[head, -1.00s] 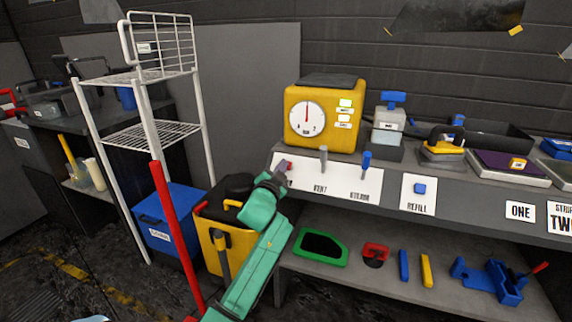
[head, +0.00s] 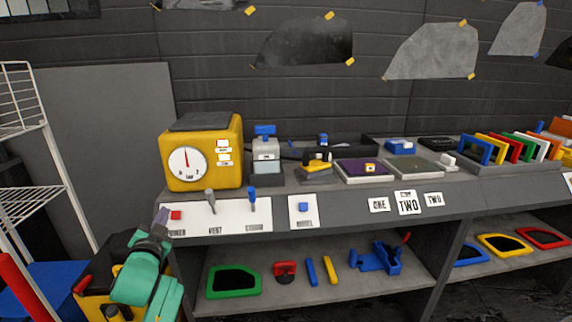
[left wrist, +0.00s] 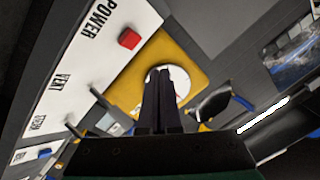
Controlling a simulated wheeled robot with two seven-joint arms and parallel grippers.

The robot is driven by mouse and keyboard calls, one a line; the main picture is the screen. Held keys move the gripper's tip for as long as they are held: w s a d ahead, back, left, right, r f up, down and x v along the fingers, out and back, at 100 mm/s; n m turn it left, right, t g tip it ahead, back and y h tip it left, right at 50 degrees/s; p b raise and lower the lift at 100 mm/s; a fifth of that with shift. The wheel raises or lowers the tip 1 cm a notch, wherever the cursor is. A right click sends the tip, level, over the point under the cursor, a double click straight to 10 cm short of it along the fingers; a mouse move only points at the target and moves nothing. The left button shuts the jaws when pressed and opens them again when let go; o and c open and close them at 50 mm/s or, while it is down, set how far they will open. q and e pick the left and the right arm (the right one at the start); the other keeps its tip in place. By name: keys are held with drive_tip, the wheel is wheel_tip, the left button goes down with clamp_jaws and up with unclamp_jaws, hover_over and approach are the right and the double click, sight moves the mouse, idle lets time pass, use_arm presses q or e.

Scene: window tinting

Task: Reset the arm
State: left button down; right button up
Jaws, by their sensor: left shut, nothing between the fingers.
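My left gripper (head: 163,218) is at the lower left of the head view, at the end of my green arm. It is shut and empty, its tip beside the red POWER button (head: 176,215) on the white panel (head: 225,218). In the left wrist view, the shut dark fingers (left wrist: 166,80) point toward the yellow machine, and the red button (left wrist: 129,39) sits to their left, apart from them. The yellow machine (head: 228,150) with a round dial stands on the bench above the panel. My right gripper is not in view.
The panel also has a grey VENT lever (head: 210,200) and a blue lever (head: 252,198). A white wire rack (head: 35,190) and a blue bin (head: 40,290) stand left. The lower shelf holds a green frame (head: 255,282) and small tools. Coloured frames (head: 510,148) stand at right.

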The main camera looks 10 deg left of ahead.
use_arm(q)
drive_tip(key=s+d+f+n+g+h, duration=0.1)
drive_tip(key=s+d+f+g+h, duration=0.15)
drive_tip(key=s+d+f, duration=0.4)
drive_tip(key=s+d+f+g+h, duration=0.1)
drive_tip(key=s+d+f+g, duration=0.25)
drive_tip(key=f, duration=0.65)
drive_tip(key=s+d+f+g+h, duration=0.2)
drive_tip(key=s+d+f+g, duration=0.25)
drive_tip(key=s, duration=0.25)
drive_tip(key=s+d+f+g+h, duration=0.2)
drive_tip(key=s+d+f+g, duration=0.1)
drive_tip(key=s+d, duration=0.4)
drive_tip(key=s+a+f+p, duration=0.1)
drive_tip(key=s+f+p, duration=0.1)
drive_tip(key=f, duration=0.8)
drive_tip(key=s+f+p, duration=0.2)
drive_tip(key=f+p, duration=0.1)
drive_tip(key=f, duration=0.7)
drive_tip(key=s+a+f+g+p, duration=0.1)
drive_tip(key=s+f, duration=0.4)
drive_tip(key=s, duration=0.2)
drive_tip(key=s+a+f+g+p, duration=0.1)
drive_tip(key=s+f, duration=0.3)
drive_tip(key=s, duration=0.4)
drive_tip(key=shift+s+a+f+p, duration=0.3)
drive_tip(key=shift+a+f, duration=0.1)
drive_tip(key=shift+a, duration=0.2)
